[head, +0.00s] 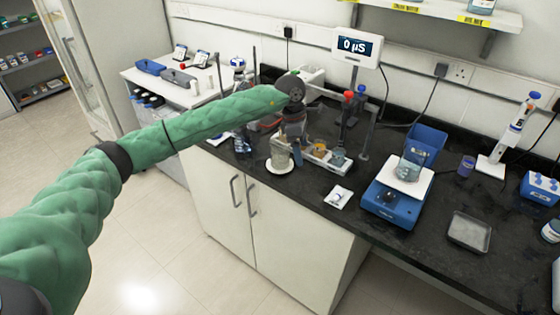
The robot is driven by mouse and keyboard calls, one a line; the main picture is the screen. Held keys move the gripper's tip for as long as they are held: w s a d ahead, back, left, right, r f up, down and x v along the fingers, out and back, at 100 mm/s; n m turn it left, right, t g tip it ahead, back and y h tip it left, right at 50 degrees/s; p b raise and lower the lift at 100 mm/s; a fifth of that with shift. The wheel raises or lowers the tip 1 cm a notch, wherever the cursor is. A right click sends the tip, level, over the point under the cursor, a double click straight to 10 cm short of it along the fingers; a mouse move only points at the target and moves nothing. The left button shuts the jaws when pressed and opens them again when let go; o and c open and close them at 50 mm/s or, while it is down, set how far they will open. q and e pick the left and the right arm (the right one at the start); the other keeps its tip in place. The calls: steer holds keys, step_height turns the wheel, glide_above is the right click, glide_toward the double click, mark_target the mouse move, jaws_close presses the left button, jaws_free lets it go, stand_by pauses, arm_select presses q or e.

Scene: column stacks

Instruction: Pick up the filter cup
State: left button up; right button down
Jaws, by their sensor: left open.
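My left arm comes in from the left, and its gripper (291,141) points down over the black bench. The open gripper is above and close to a greyish cup (281,156) on a round white base (281,168). This cup looks like the filter cup, but it is small and partly hidden by the gripper, so I cannot be sure. I cannot tell whether the fingers touch it. My right gripper is not in view.
A white tray (340,167) with small vessels stands just right of the gripper. A blue balance (391,203) bears a glass beaker (411,166). A grey square dish (469,231) and a pipette stand (491,167) are farther right. The bench front between cup and balance holds a small white item (338,197).

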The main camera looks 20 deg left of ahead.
mark_target(280, 153)
arm_select(q)
steer(key=a+y, duration=0.1)
steer(key=a, duration=0.1)
steer(key=w+a, duration=0.1)
steer(key=a, duration=0.1)
steer(key=a+y+p, duration=0.1)
steer(key=a, duration=0.1)
steer(key=shift+w+a+r+y, duration=0.15)
steer(key=shift+w+y, duration=0.15)
steer(key=shift+w, duration=0.05)
steer(key=shift+f+p, duration=0.3)
steer(key=shift+f, duration=0.2)
steer(key=f+p, duration=0.1)
steer(key=a+f+p, duration=0.1)
steer(key=f, duration=0.1)
steer(key=shift+f+p, duration=0.25)
steer(key=shift+p, duration=0.15)
steer(key=shift+f, duration=0.7)
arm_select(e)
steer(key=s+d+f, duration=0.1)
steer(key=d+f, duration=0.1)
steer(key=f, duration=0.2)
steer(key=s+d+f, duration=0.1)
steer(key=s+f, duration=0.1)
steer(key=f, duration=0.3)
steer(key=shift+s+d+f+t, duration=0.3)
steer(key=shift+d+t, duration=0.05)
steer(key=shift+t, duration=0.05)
arm_select(q)
steer(key=shift+c, duration=0.5)
